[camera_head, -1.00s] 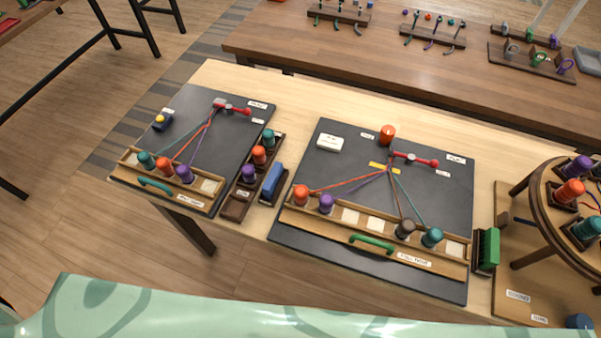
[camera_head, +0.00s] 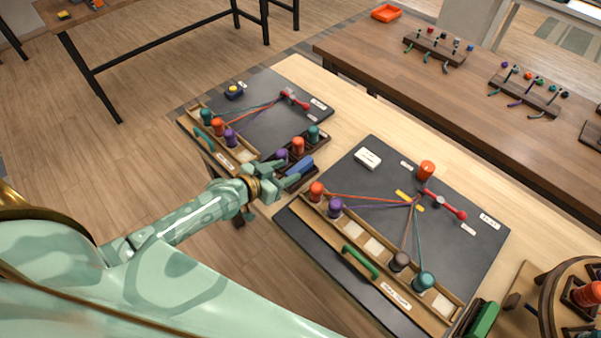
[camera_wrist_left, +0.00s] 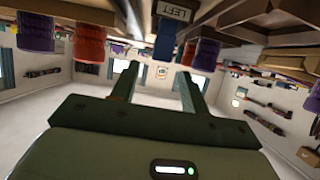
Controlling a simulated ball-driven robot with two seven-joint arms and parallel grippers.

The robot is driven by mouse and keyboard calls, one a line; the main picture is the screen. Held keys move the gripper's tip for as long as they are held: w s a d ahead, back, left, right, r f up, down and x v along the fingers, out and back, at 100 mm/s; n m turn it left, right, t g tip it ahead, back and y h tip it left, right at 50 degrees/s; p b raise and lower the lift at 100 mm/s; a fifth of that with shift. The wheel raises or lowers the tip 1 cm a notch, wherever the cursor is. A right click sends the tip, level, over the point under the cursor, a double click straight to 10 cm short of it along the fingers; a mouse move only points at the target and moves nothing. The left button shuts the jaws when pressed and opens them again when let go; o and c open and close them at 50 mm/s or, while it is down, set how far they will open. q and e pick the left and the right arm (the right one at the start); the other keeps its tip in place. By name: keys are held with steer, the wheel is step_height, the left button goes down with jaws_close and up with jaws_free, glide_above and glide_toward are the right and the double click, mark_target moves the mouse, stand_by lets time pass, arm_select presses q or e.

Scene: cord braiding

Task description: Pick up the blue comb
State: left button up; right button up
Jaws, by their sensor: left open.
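The blue comb (camera_head: 301,166) sits upright in a small dark holder beside the spool rack, at the right side of the left board. My left gripper (camera_head: 287,177) is at the comb's near end, its fingers pointing toward it and partly hiding it. In the left wrist view, the open fingers (camera_wrist_left: 157,84) have empty space between them. A blue block that looks like the comb (camera_wrist_left: 165,42) appears just beyond the fingertips, below a LEFT label. I cannot tell whether the fingers touch it. My right gripper is not in view.
A dark rack (camera_head: 317,143) with purple, orange and teal spools stands right beside the comb. The left board (camera_head: 262,105) has a wooden tray with spools. The larger board (camera_head: 450,225) lies to the right, with a green comb (camera_head: 484,319) near its corner.

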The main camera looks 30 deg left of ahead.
mark_target(296, 168)
arm_select(q)
steer(key=shift+x, duration=1)
steer(key=b+x, duration=0.1)
steer(key=x, duration=0.1)
steer(key=b+x, duration=0.1)
steer(key=x, duration=0.1)
steer(key=shift+w+d+f, duration=0.15)
steer(key=shift+f, duration=0.3)
steer(key=shift+w+d, duration=0.1)
steer(key=shift+w, duration=0.25)
steer(key=shift+s, duration=0.1)
steer(key=shift+c, duration=0.6)
jaws_close()
